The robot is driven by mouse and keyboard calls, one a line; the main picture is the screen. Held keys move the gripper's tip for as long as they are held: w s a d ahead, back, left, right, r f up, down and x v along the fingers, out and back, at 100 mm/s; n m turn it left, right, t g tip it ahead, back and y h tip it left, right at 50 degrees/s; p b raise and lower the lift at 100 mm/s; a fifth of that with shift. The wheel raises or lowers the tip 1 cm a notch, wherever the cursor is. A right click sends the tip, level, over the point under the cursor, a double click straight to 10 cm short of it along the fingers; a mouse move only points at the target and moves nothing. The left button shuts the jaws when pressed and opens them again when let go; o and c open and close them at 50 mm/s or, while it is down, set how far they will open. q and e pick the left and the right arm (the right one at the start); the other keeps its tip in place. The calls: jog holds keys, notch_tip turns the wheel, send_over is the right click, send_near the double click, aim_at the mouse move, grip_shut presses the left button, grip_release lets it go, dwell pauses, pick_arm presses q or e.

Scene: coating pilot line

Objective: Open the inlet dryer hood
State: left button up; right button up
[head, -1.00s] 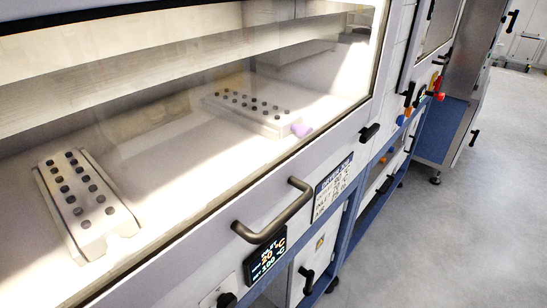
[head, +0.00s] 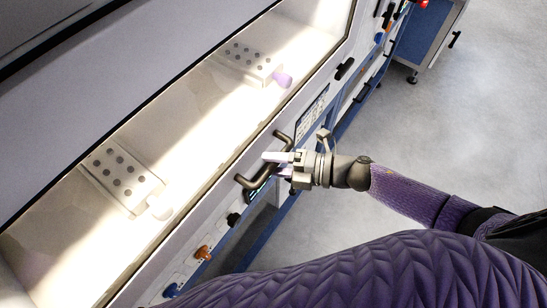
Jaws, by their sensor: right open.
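The inlet dryer hood (head: 225,190) has a long glass window in a pale frame and appears closed. Its dark bar handle (head: 246,181) sticks out from the front face. My right gripper (head: 272,162) comes in from the right and is at the handle, with its fingers open around or just beside the bar; I cannot tell whether they touch it. The fingers hide the middle of the bar. My left gripper is not in view.
Behind the glass are two perforated blocks (head: 120,178) and a small purple part (head: 283,79). A black latch (head: 345,68) sits on the frame. Orange (head: 203,253) and blue knobs are below.

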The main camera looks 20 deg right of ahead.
jog(key=shift+w+a, duration=0.1)
jog(key=shift+a, duration=0.1)
grip_shut()
jog(key=shift+f, duration=0.1)
dwell(1.2)
